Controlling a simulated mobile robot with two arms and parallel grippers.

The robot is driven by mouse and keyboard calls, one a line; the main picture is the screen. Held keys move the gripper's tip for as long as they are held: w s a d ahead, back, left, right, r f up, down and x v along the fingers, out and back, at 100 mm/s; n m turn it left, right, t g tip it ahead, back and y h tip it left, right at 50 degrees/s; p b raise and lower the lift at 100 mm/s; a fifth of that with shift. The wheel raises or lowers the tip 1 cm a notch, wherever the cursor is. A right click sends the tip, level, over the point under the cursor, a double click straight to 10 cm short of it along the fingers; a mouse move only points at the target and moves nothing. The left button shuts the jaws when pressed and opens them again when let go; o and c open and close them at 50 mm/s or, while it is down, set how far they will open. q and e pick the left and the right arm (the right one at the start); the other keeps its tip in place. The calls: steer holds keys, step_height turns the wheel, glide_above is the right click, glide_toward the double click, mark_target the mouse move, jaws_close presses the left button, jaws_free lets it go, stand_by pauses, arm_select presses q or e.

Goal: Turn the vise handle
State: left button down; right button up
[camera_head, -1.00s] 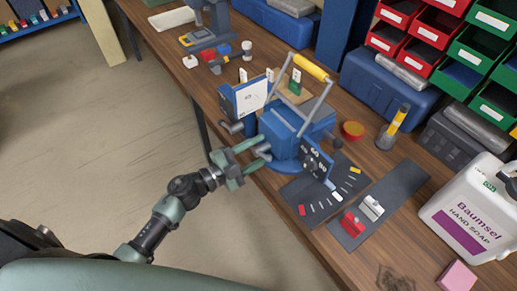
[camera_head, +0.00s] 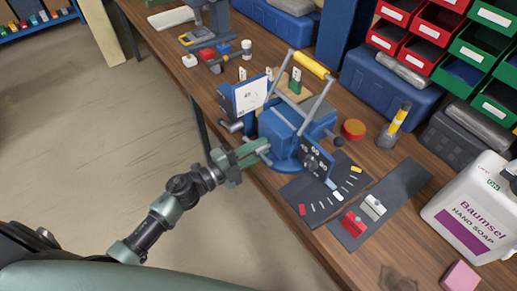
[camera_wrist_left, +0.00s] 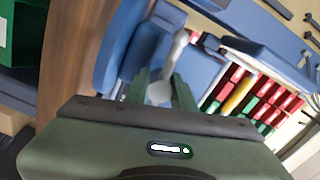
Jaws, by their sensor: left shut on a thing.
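The blue vise (camera_head: 278,130) stands on the wooden bench near its front edge. A tall grey frame with a yellow grip (camera_head: 310,66) rises above it. The vise handle, a grey bar (camera_head: 262,151), sticks out at the vise's front, and its round grey end (camera_wrist_left: 160,93) shows in the left wrist view. My left gripper (camera_head: 254,152) is at the vise's front, shut on the handle, with its green fingers on either side of it. The fingers cover part of the handle. My right gripper is not in view.
A dark panel with dials (camera_head: 316,158) and a white display board (camera_head: 250,94) flank the vise. Dark mats (camera_head: 325,187) with small coloured parts lie to the right. A soap jug (camera_head: 470,212) stands at the far right. The floor left of the bench is clear.

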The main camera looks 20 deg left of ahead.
mark_target(254, 152)
arm_select(q)
steer(key=c, duration=1.3)
jaws_free()
steer(key=shift+o, duration=0.6)
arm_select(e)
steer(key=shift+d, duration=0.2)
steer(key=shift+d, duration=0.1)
arm_select(q)
steer(key=shift+s, duration=0.1)
steer(key=b+v, duration=0.1)
steer(key=v, duration=0.6)
steer(key=shift+f+b, duration=0.15)
steer(key=shift+b, duration=0.25)
steer(key=shift+s+a, duration=0.25)
steer(key=shift+s, duration=0.05)
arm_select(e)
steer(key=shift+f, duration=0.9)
